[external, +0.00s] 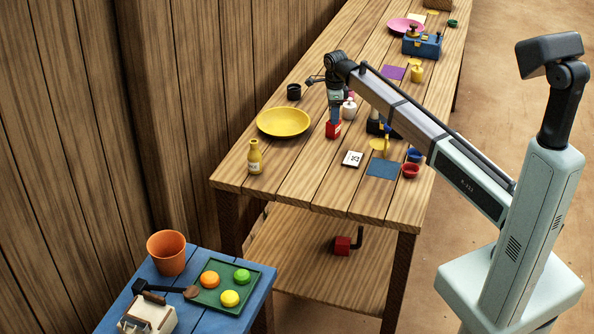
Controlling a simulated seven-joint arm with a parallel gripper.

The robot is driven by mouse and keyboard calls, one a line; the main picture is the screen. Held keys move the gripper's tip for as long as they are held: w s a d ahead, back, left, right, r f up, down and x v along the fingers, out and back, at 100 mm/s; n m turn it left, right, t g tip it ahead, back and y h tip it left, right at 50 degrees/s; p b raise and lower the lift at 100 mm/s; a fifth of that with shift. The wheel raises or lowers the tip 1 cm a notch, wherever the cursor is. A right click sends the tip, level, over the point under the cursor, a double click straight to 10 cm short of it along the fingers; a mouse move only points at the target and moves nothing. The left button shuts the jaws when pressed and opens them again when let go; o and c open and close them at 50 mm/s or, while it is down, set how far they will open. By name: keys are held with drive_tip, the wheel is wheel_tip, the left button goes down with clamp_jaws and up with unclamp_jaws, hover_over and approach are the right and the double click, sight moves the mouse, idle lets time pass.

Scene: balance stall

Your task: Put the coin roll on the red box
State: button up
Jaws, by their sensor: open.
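A small red box (333,130) with a pale mark on its front stands on the long wooden table, right of the yellow plate. My gripper (336,105) points down directly above it, with its jaws open. A small upright blue piece (335,114) shows between the gripper and the top of the red box. It looks like the coin roll, but it is too small to be sure. I cannot tell whether it touches the box or the fingers.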

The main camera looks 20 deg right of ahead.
wheel_tip(320, 180, up, 12)
idle(0.5)
idle(0.4)
